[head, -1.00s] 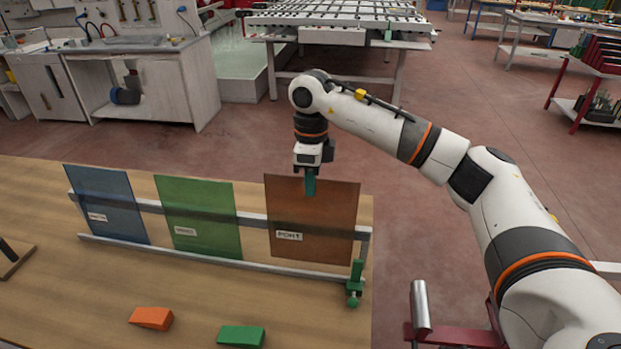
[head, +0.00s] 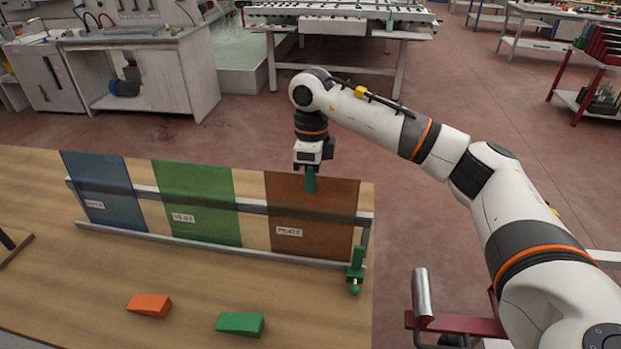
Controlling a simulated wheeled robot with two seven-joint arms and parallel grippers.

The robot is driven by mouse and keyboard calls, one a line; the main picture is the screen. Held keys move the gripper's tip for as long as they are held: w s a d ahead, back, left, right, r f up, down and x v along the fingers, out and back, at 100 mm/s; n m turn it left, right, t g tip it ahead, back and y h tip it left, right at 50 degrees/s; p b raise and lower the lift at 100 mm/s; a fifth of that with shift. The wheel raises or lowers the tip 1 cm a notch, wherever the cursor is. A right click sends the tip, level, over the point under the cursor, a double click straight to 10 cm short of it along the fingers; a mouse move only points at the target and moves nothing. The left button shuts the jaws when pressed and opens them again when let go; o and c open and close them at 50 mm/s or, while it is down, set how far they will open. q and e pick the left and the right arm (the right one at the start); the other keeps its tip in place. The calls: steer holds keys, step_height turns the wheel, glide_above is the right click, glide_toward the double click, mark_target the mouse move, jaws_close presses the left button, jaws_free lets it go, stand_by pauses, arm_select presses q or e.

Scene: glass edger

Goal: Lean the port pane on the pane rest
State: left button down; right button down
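The port pane is the brown see-through pane (head: 335,225) with a small white label, at the right end of the pane rest. My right gripper (head: 310,180) comes from above with its teal fingers on the pane's top edge and appears shut on it. The pane stands nearly upright, its lower edge at or just above the bottom rail. I cannot tell whether it touches. The pane rest (head: 190,241) is a grey frame with an upper and a lower rail on the wooden table. My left gripper is not in view.
A blue pane (head: 105,185) and a green pane (head: 195,190) lean on the rest further left. A green clamp-like piece (head: 356,265) stands at its right end. An orange wedge (head: 150,305) and a green wedge (head: 240,323) lie in front on the table (head: 70,300).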

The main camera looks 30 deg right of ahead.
steer(key=shift+f+b, duration=0.4)
steer(key=shift+f, duration=0.05)
stand_by(0.4)
steer(key=c, duration=1.5)
jaws_free()
steer(key=shift+c, duration=0.2)
steer(key=shift+f, duration=0.1)
